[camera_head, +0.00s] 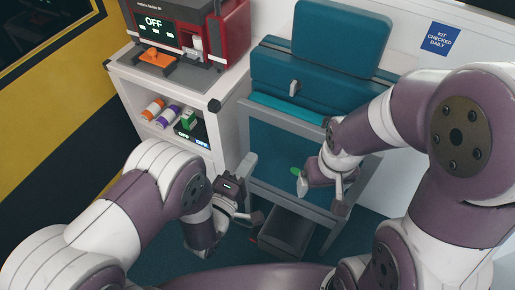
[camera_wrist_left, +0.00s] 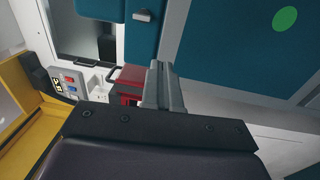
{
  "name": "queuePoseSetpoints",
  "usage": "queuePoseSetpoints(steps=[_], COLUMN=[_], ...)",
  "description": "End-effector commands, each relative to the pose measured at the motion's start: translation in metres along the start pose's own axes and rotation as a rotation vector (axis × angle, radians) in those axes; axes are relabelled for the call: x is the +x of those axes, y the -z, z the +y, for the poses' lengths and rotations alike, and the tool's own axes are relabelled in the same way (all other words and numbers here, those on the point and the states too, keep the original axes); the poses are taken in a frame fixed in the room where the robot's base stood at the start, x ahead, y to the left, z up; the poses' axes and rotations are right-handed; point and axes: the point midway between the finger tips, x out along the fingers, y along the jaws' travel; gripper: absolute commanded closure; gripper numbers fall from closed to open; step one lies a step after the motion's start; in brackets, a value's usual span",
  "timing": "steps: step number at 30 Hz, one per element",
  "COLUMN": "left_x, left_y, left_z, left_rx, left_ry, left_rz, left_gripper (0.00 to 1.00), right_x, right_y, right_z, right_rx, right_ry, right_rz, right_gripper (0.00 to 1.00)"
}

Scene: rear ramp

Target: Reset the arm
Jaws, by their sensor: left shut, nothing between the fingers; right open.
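My left gripper (camera_head: 243,214) is low in the middle of the head view, in front of the white cabinet and the teal seat. Its fingers (camera_wrist_left: 158,86) are together and empty in the left wrist view. My right gripper (camera_head: 323,186) is to its right, in front of the teal seat (camera_head: 268,150) and its grey rail. It is open, and no object shows in it. A small green oval (camera_head: 295,171) shows beside the right gripper; a green oval also lies on a teal panel in the left wrist view (camera_wrist_left: 285,19).
A white cabinet (camera_head: 215,125) stands left of the seat, with a red and grey machine (camera_head: 190,40) on top and small bottles (camera_head: 153,108) on its shelf. A dark bin (camera_head: 284,233) sits on the floor beneath the seat. A yellow and black wall is at left.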

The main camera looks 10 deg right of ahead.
Motion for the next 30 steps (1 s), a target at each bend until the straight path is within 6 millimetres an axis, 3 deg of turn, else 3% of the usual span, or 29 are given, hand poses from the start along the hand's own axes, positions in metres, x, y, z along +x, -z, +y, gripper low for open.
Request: queuePoseSetpoints(steps=[6, 8, 12, 15, 17, 20, 21, 23, 25, 27, 30], left_x=[-0.007, -0.008, -0.037, -0.069, -0.096, -0.147, -0.168, -0.189, -0.198, -0.192, -0.189], left_y=[0.000, 0.000, 0.002, 0.021, 0.037, 0.060, 0.067, 0.076, 0.088, 0.106, 0.121], left_z=[0.000, -0.016, -0.093, -0.102, -0.087, -0.034, -0.007, 0.028, 0.058, 0.080, 0.091], left_rx=[0.029, 0.125, 0.512, 0.781, 0.884, 0.940, 0.926, 0.890, 0.848, 0.847, 0.840], left_ry=[0.004, 0.081, 0.557, 0.917, 1.102, 1.330, 1.386, 1.433, 1.453, 1.438, 1.434], left_rz=[0.000, -0.005, -0.143, -0.355, -0.516, -0.796, -0.887, -0.952, -0.912, -0.809, -0.736], left_gripper=[1.00, 1.00, 1.00, 1.00, 1.00, 1.00, 1.00, 1.00, 1.00, 1.00, 1.00], right_x=[0.000, 0.000, -0.001, -0.008, -0.013, -0.024, -0.029, -0.034, -0.039, -0.043, -0.045], right_y=[0.000, 0.000, 0.000, 0.001, 0.002, 0.003, 0.003, 0.004, 0.005, 0.005, 0.005], right_z=[0.000, 0.000, 0.000, 0.000, 0.000, 0.000, 0.000, 0.000, 0.000, 0.000, 0.000], right_rx=[0.000, 0.000, 0.000, 0.000, 0.000, 0.000, 0.000, 0.000, 0.000, 0.000, 0.000], right_ry=[0.000, 0.000, 0.000, 0.000, 0.000, 0.000, 0.000, 0.000, 0.000, 0.000, 0.000], right_rz=[0.000, 0.000, 0.000, 0.000, 0.000, 0.000, 0.000, 0.000, 0.000, 0.000, 0.000], right_gripper=[0.12, 0.12, 0.12, 0.12, 0.12, 0.12, 0.12, 0.12, 0.12, 0.12, 0.12])
